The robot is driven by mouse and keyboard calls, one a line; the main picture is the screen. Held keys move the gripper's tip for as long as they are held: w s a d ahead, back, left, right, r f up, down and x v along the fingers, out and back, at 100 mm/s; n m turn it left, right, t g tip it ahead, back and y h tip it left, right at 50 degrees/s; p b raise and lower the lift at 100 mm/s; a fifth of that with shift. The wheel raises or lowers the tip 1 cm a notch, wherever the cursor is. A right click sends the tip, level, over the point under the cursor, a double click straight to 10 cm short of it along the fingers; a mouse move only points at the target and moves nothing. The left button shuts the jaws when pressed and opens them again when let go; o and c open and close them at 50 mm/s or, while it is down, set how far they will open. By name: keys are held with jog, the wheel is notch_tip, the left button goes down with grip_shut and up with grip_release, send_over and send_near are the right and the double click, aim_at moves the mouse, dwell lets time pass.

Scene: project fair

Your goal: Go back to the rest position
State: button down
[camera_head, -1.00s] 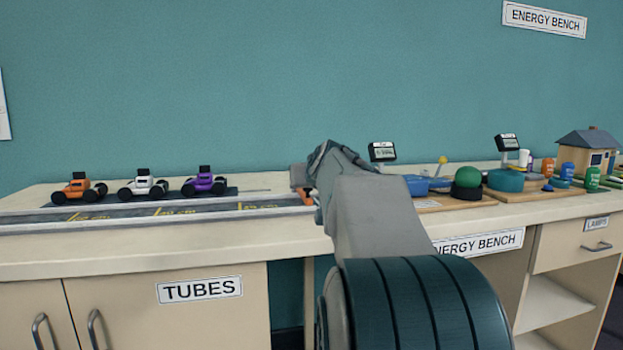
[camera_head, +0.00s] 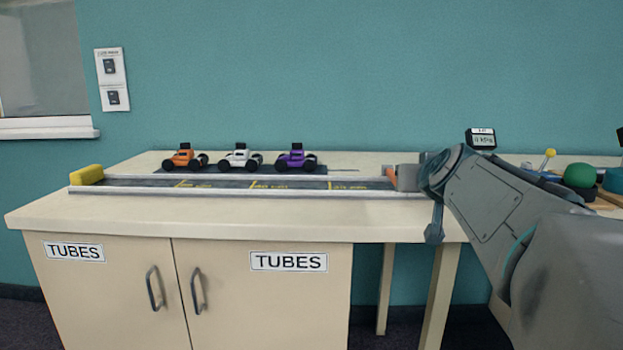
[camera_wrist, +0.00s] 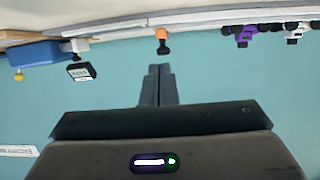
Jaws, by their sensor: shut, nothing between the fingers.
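My gripper (camera_wrist: 160,72) shows in the wrist view, its two dark fingers together with nothing between them, in front of the teal wall. The wrist picture is upside down. In the head view my arm reaches in from the lower right to the right end of the track, and I cannot make out the fingers there. An orange part (camera_head: 392,177) at the track's right end is partly hidden by my arm; an orange piece with a black part (camera_wrist: 161,38) shows in the wrist view, apart from the fingertips.
An orange car (camera_head: 185,160), a white car (camera_head: 241,158) and a purple car (camera_head: 297,159) stand behind the track (camera_head: 225,184). A yellow block (camera_head: 87,175) is at its left end. A small display (camera_head: 481,139) and a green ball (camera_head: 579,176) are at right. The counter front (camera_head: 150,222) is clear.

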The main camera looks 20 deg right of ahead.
jog(key=s+a+r+n+g+y+p, duration=0.1)
jog(key=s+a+r+g+y+p, duration=0.15)
jog(key=a+p, duration=0.6)
jog(key=s+a+r+n+g+y+p, duration=0.15)
jog(key=s+a+g+p, duration=0.35)
jog(key=p, duration=0.6)
jog(key=s+a+r+g+p, duration=0.1)
jog(key=s+a+p, duration=0.3)
jog(key=s+p, duration=0.2)
jog(key=s+a+r+n+g+p, duration=0.1)
jog(key=s+a+p, duration=0.3)
jog(key=p, duration=0.6)
jog(key=shift+s+r+g, duration=0.6)
jog(key=shift+s+g, duration=0.05)
jog(key=shift+s, duration=0.55)
